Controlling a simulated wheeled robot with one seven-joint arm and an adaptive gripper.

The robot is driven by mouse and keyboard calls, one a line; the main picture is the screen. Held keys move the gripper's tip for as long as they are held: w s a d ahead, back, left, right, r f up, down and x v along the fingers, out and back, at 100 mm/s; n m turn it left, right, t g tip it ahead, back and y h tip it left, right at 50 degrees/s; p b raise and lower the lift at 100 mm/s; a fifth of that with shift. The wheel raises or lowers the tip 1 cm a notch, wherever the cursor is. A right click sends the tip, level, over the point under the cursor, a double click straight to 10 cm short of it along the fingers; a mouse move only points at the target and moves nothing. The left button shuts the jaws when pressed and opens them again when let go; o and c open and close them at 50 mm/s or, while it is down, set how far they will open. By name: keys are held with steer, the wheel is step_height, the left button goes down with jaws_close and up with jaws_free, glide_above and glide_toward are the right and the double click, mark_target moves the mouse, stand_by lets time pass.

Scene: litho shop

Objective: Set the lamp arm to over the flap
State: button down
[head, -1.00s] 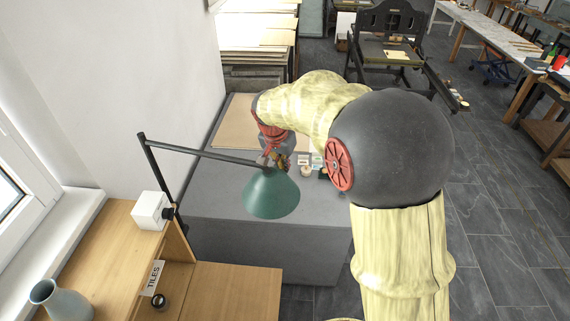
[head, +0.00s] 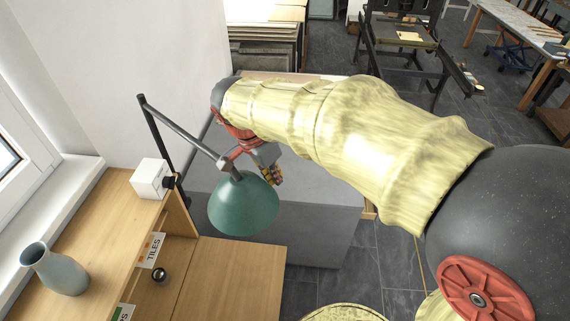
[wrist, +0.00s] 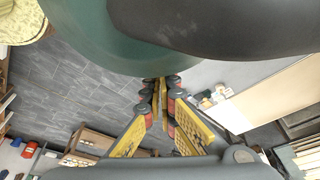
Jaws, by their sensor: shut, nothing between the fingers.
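The desk lamp has a green shade (head: 243,207) on a dark lamp arm (head: 185,133), which slants from the top of a thin post beside a white box (head: 150,179). In the head view the shade hangs just behind the far edge of the wooden flap (head: 240,278), level with its middle. My gripper (head: 279,181) is just behind and right of the shade, partly hidden by it. The shade (wrist: 85,35) fills the upper left of the wrist view, close to my fingers. My gripper (wrist: 160,84) is shut, its fingertips together and empty. Whether it touches the lamp is unclear.
A wooden cabinet (head: 105,235) with a TILES label (head: 151,250) and a blue-grey vase (head: 56,269) stands at the left by the window. A small dark round object (head: 160,275) sits beside the flap. A grey block (head: 320,230) lies behind the flap.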

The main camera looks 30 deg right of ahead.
steer(key=shift+s+a+b, duration=0.2)
steer(key=shift+s+a, duration=0.3)
steer(key=shift+a, duration=0.3)
steer(key=shift+s+a+b, duration=0.15)
steer(key=shift+s+a, duration=0.35)
steer(key=shift+a, duration=0.25)
steer(key=shift+s+a+b, duration=0.2)
steer(key=shift+s+a, duration=0.3)
steer(key=shift+a, duration=0.3)
